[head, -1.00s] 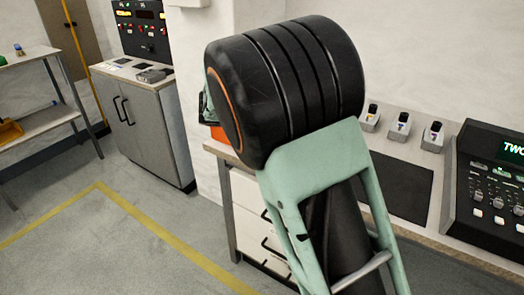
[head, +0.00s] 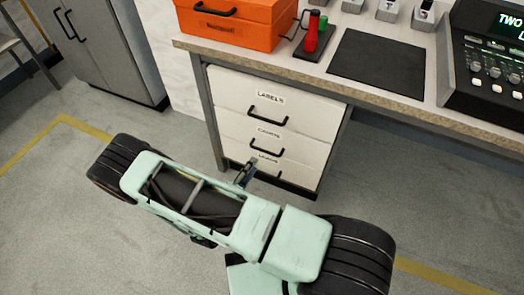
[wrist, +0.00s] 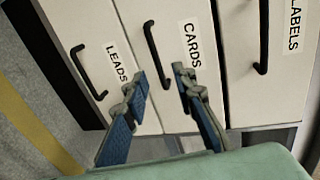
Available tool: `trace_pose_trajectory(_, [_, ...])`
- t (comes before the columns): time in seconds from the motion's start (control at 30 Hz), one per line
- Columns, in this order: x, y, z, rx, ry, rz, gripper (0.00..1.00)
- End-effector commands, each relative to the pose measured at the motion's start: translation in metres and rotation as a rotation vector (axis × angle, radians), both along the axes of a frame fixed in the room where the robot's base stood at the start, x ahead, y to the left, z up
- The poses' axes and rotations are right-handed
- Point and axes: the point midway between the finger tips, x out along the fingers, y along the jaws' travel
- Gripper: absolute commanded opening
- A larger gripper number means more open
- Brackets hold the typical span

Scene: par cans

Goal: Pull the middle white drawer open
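The middle white drawer (head: 302,148), labelled CARDS, is in the cabinet under the bench and looks shut. Its front also shows in the wrist view (wrist: 190,20), with a black bar handle (wrist: 151,50). My gripper (wrist: 160,76) is open and empty, its two fingertips apart in front of this drawer. In the wrist view the lower part of the handle appears between the fingertips; I cannot tell how much gap is left in depth. In the head view my gripper (head: 246,172) is small, low at the left of the handles, and partly hidden by my arm.
The LABELS drawer (head: 235,90) is above and the LEADS drawer (wrist: 85,22) below, each with a black handle. An orange toolbox (head: 235,28) and a black mat (head: 378,65) are on the bench. The floor in front is open.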

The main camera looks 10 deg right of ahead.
Motion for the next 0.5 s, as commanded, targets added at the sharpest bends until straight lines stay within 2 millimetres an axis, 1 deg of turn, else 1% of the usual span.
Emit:
trace_pose_trajectory(0.03, [-0.001, -0.001, -0.006, -0.015, 0.016, 0.012, 0.25])
trace_pose_trajectory(0.17, [0.007, -0.008, -0.011, -0.025, 0.025, 0.019, 0.25])
trace_pose_trajectory(0.27, [0.02, -0.018, -0.015, -0.023, 0.025, 0.016, 0.25])
trace_pose_trajectory(0.5, [0.057, -0.044, -0.024, -0.02, 0.022, 0.014, 0.25])
